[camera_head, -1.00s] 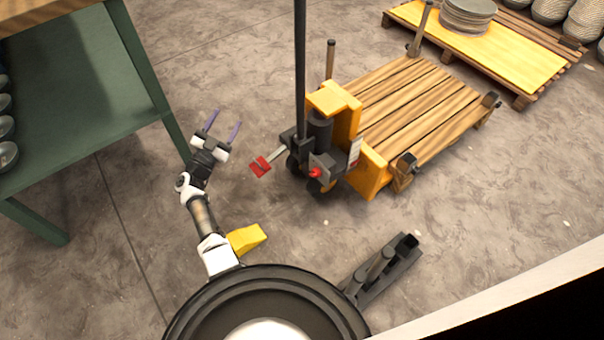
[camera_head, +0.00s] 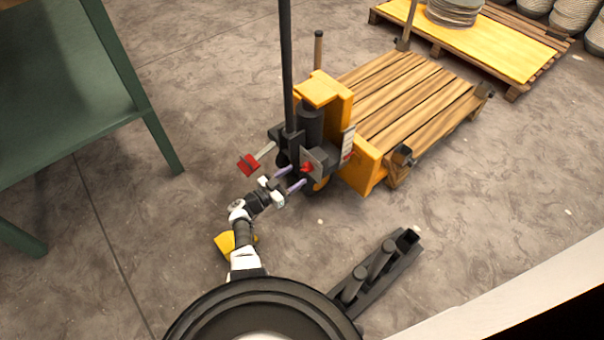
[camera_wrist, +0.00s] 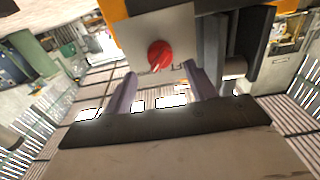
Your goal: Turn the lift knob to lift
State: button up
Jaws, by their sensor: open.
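The lift knob (camera_head: 307,168) is a small red knob on the grey plate (camera_head: 318,160) at the front of the yellow pallet jack (camera_head: 325,90). In the wrist view the red knob (camera_wrist: 160,55) sits on its pale plate (camera_wrist: 178,28), ahead of and between the two fingers. My gripper (camera_head: 291,178) is open and empty, with its purple fingers pointing at the knob. In the wrist view my gripper (camera_wrist: 159,80) shows a finger on each side below the knob. The fingers look apart from the knob.
A red pedal (camera_head: 248,164) sticks out left of the jack. The tall dark handle (camera_head: 287,70) rises above it. A wooden pallet (camera_head: 410,95) rests on the jack. A green table (camera_head: 70,130) stands at left. Open concrete floor lies between them.

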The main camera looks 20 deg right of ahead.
aim_at(303, 170)
jog(key=shift+b+x, duration=0.65)
jog(key=shift+x, duration=1.6)
jog(key=shift+c, duration=0.2)
jog(key=c, duration=0.9)
